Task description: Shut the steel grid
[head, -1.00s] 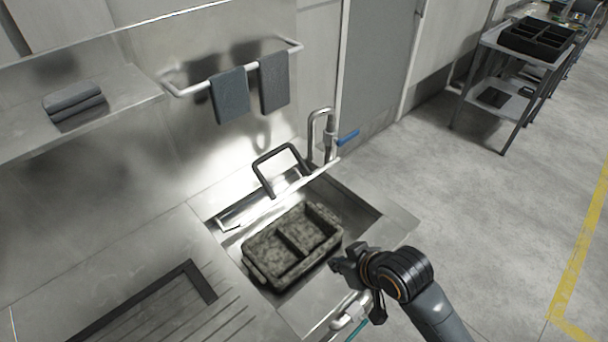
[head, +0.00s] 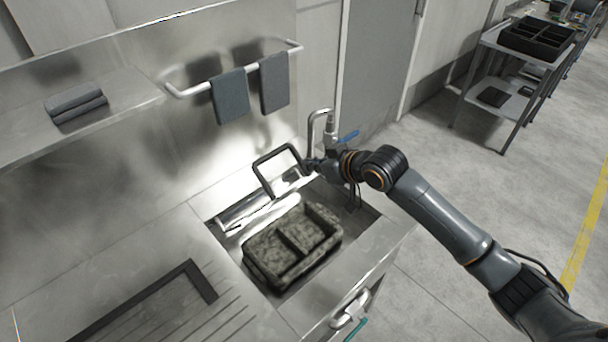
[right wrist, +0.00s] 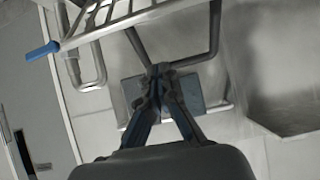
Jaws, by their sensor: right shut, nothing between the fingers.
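The steel grid (right wrist: 125,14) shows as pale parallel bars at the top left of the right wrist view. In the head view it stands raised at the back of the sink, seen nearly edge-on. Its dark angular handle (head: 259,178) sticks up towards the wall. My right gripper (head: 313,165) is shut and empty, at the right end of the handle. In the right wrist view the closed fingertips (right wrist: 160,70) overlap the lower bar of the handle; contact cannot be told. My left gripper is not in view.
A grimy divided crate (head: 248,262) sits in the sink below the grid. A tap with a blue lever (head: 348,137) stands right behind my right gripper. Two grey towels (head: 231,98) hang from a wall rail. The ribbed drainboard (head: 165,318) is clear.

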